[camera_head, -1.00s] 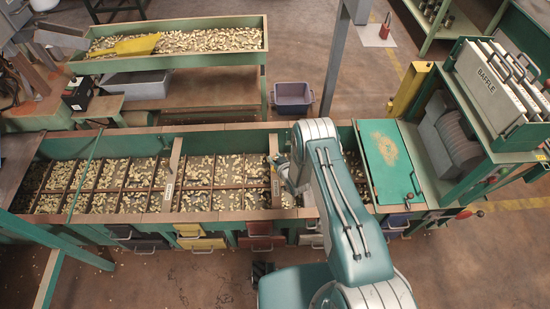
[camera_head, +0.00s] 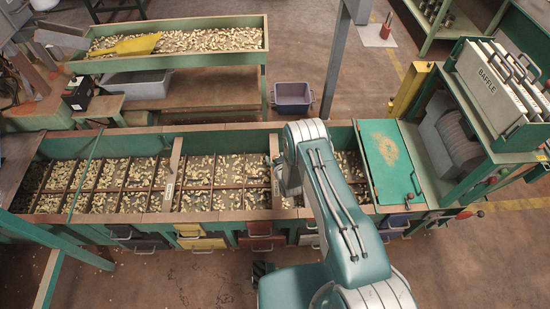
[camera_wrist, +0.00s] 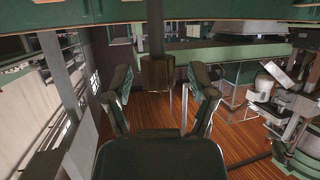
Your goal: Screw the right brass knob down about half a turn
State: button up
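In the wrist view, a dull brown-brass cylindrical knob (camera_wrist: 157,72) sits at the end of a dark upright shaft. My gripper (camera_wrist: 164,82) is open, one finger to each side of the knob in the picture. A gap shows between the knob and each finger, and nothing is held. I cannot tell how far the knob reaches in between the fingertips. In the head view, my arm hides the gripper and the knob near the right crossbar (camera_head: 275,172) of the long green hopper bed (camera_head: 225,215).
A second crossbar (camera_head: 174,168) spans the bed further left, over compartments of nuts. A green lid (camera_head: 384,160) lies right of my arm, with the baffle rack (camera_head: 487,88) beyond. A green beam (camera_wrist: 225,55) runs behind the knob in the wrist view.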

jog(key=v, duration=1.2)
jog(key=shift+f, duration=0.15)
